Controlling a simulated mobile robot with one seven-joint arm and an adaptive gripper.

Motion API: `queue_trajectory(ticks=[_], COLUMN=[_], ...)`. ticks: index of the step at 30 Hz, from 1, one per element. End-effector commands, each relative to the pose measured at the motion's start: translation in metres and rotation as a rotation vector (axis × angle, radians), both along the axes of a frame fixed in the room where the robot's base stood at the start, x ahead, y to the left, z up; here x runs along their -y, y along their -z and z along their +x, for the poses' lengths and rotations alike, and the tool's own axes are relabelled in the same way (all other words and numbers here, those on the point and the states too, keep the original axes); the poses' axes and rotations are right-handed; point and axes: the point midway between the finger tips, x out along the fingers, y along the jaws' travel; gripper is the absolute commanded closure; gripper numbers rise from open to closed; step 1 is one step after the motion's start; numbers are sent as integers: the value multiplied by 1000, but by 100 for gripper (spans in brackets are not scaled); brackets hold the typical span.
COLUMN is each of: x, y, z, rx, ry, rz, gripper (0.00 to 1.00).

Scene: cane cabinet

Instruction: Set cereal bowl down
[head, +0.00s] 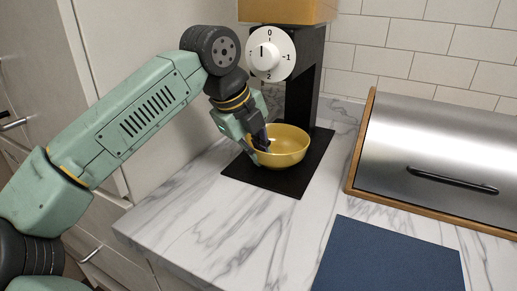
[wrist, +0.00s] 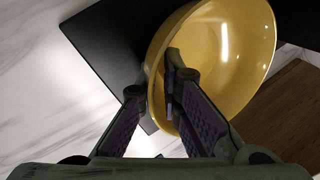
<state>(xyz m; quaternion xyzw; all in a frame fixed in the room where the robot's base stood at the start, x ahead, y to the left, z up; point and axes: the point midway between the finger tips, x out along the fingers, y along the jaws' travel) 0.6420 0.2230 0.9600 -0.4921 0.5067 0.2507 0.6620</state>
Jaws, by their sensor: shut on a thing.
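The yellow cereal bowl (head: 287,146) is upright at the black base of the machine on the counter. It also shows in the wrist view (wrist: 225,50), where its inside faces the camera. My gripper (head: 262,143) is at the bowl's left side in the head view. In the wrist view my gripper (wrist: 160,88) is shut on the bowl's near rim, with one finger inside the bowl and one outside. I cannot tell whether the bowl's underside touches the black base.
The black machine (head: 300,95) with a white dial (head: 271,53) stands behind the bowl on its flat base (head: 262,182). A steel bread box (head: 440,145) with a wooden frame is at the right. A blue mat (head: 390,258) lies in front of it. The marble counter (head: 220,220) is clear at front left.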

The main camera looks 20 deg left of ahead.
Motion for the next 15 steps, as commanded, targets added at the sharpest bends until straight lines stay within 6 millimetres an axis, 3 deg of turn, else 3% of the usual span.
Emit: queue_trajectory(ticks=[8, 9, 15], x=[0, 0, 0], y=[3, 3, 2], z=[0, 0, 0], rx=[2, 0, 0], ry=[0, 0, 0], rz=[0, 1, 1], gripper=[100, 92, 78])
